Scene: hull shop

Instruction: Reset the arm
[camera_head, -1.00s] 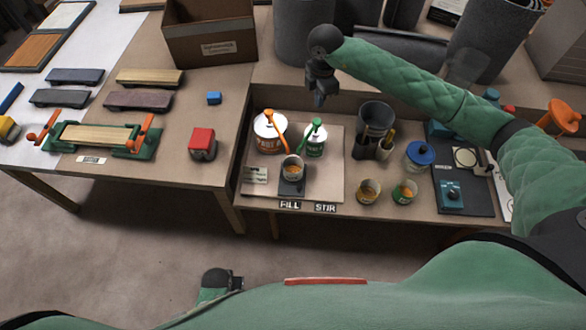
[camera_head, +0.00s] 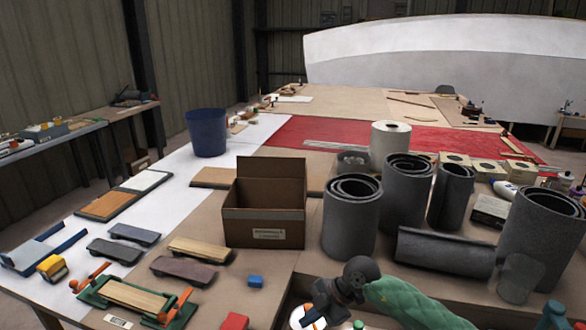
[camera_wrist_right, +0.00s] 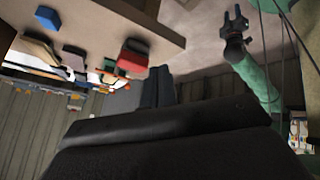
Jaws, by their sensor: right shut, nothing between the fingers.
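My right gripper (camera_head: 318,313) shows at the bottom of the head view, with its dark wrist and green sleeved arm coming in from the lower right. It is shut and empty. It overlaps a white tin (camera_head: 300,321) with an orange stick, cut off by the bottom edge; I cannot tell the height between them. My left gripper is outside the head view. In the upside-down right wrist view, a hanging green arm ends in a dark gripper (camera_wrist_right: 235,20), my left one, with two fingers apart and nothing between them.
Behind the right gripper stand several grey rolls (camera_head: 350,225), with one lying roll (camera_head: 445,253). A cardboard box (camera_head: 264,228) stands left of them. Sanding blocks (camera_head: 184,270), a red block (camera_head: 235,321) and a small blue block (camera_head: 255,281) lie on the left table.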

